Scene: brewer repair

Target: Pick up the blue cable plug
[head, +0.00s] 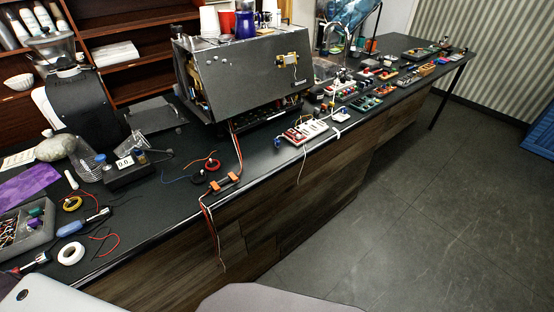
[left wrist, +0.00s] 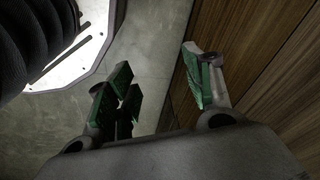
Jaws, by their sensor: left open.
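A thin blue cable (head: 178,181) lies on the dark counter in the head view. It runs to a small dark round piece beside a red ring (head: 212,164). A small blue piece (head: 277,143) sits at the left end of a cream circuit board; I cannot tell which of these is the blue cable plug. My left gripper (left wrist: 160,78) shows in the left wrist view with green pads. It is open and empty, beside the wooden counter front and above the floor. No plug shows in that view. My right gripper is not in view.
A grey brewer housing (head: 247,78) stands open on the counter (head: 150,215), with red and white wires hanging over the front edge past an orange clip (head: 225,183). Tools, tape rolls and a parts tray (head: 40,236) crowd the left end. The floor (head: 400,220) is clear.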

